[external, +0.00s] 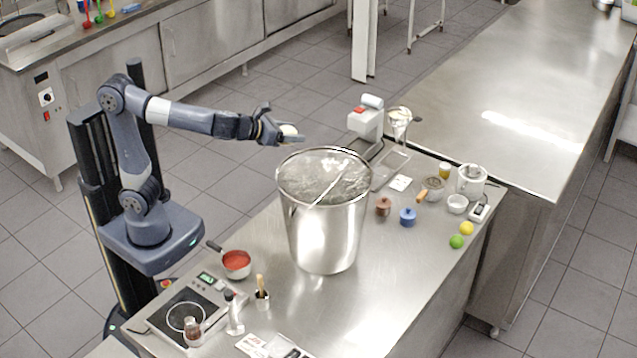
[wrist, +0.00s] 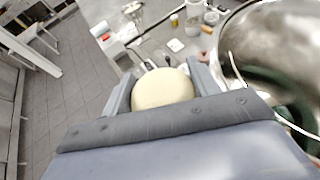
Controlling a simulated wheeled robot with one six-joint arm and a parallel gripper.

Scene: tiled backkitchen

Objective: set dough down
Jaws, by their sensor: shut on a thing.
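My gripper (external: 283,138) is shut on a pale, cream-coloured ball of dough (wrist: 163,89). The dough also shows in the external view (external: 289,130), partly hidden between the fingers. My gripper holds it in the air, at the upper left of a tall steel pot (external: 325,235) in the external view. In the wrist view the pot (wrist: 290,45) is on the right, close beside the fingers. I cannot tell the exact height of the dough above the counter.
The pot stands on a steel counter (external: 375,290). Behind it are a white-topped device (external: 367,122), a brown pot (external: 383,206), a blue pot (external: 408,217), a lime (external: 456,241) and a lemon (external: 466,228). A pan of red sauce (external: 237,262) and a hotplate (external: 180,312) are nearer. The counter's right front is clear.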

